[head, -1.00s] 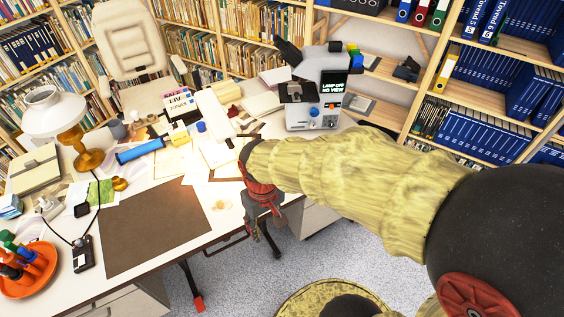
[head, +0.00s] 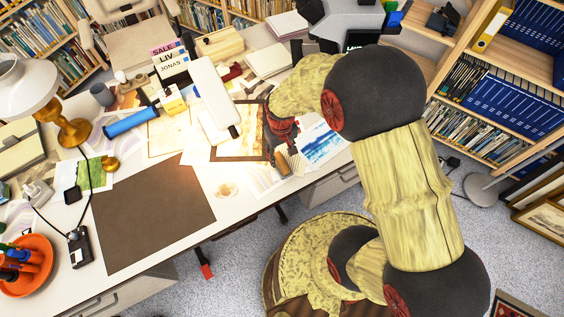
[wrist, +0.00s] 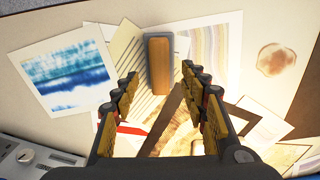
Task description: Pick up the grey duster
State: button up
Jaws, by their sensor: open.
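The grey duster (wrist: 160,62), a small block with a grey body and an orange-brown wooden face, lies on papers in the upper middle of the wrist view. In the head view a small tan block (head: 283,164) beside my gripper seems to be the same duster, partly hidden. My gripper (wrist: 163,77) is open and empty, its fingers pointing toward the duster, with one fingertip to each side of its near end. I see no contact. In the head view my gripper (head: 279,155) is over the desk's right part.
The white desk (head: 240,205) carries a brown mat (head: 150,215), a blue tube (head: 131,122), a lamp (head: 70,130) and an orange tray (head: 40,268) of bottles. A blue-and-white print (wrist: 65,75) and other papers lie around the duster. A grey machine (head: 340,22) stands behind.

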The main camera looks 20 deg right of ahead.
aim_at(281, 160)
jog(key=f+b, duration=0.1)
jog(key=f, duration=0.4)
jog(key=shift+w+b, duration=0.2)
jog(key=shift+b, duration=0.2)
jog(key=c, duration=1.1)
grip_shut()
